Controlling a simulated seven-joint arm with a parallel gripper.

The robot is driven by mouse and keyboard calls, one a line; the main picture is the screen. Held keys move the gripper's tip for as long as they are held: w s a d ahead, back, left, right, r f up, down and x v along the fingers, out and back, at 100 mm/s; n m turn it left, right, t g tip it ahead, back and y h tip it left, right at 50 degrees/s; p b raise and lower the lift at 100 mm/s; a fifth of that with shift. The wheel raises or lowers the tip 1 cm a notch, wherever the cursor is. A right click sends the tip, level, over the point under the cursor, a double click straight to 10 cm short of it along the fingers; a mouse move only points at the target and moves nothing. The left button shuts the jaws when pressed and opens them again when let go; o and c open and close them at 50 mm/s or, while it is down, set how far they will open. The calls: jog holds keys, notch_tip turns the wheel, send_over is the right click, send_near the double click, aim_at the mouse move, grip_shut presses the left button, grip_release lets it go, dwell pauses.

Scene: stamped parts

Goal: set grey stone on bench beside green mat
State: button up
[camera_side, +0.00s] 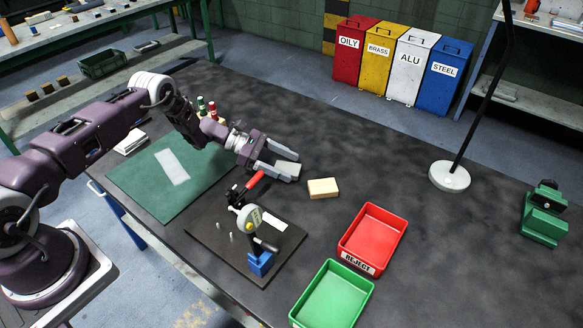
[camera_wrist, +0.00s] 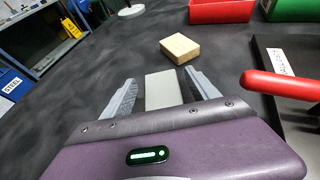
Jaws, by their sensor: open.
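The grey stone (camera_side: 287,168) is a small pale grey block on the dark bench (camera_side: 330,235). In the wrist view the stone (camera_wrist: 163,89) lies between the two fingers of my gripper (camera_wrist: 160,84), with a gap visible on each side. My gripper (camera_side: 283,164) is open around it, low over the bench. The green mat (camera_side: 140,178) lies flat to the left of my gripper in the side view, with a pale rectangle on it. The stone is off the mat.
A tan block (camera_side: 323,188) sits just right of my gripper. A dial gauge stand (camera_side: 243,215) with a red handle (camera_wrist: 281,85) stands close by. A red tray (camera_side: 372,238), green tray (camera_side: 332,295) and lamp base (camera_side: 449,176) are further off. The bench behind the tan block is clear.

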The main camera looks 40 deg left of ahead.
jog(key=v, duration=1)
jog(key=s+d+r+m+g+y, duration=0.1)
jog(key=s+d+r+m+y, duration=0.2)
jog(key=r, duration=0.5)
jog(key=s+d+r+m+g, duration=0.2)
jog(key=s+d+r+m, duration=0.25)
jog(key=r, duration=0.45)
jog(key=s+d+r+m+g+y, duration=0.1)
jog(key=s+d+r+m+y, duration=0.2)
jog(key=r, duration=0.5)
jog(key=s+d+r+m+y, duration=0.1)
jog(key=s+r+m, duration=0.2)
jog(key=s, duration=0.3)
jog(key=s+d+r+m+y, duration=0.1)
jog(key=s+r+m+y, duration=0.1)
jog(key=s+r+m, duration=0.3)
jog(key=s+a+m+t+y, duration=0.1)
jog(key=s+a+m+t, duration=0.1)
jog(key=s, duration=0.5)
jog(key=s+a+f+m+t+y, duration=0.1)
jog(key=s+a+m+t+y, duration=0.1)
jog(key=s, duration=0.6)
jog(key=shift+f+t+y, duration=0.3)
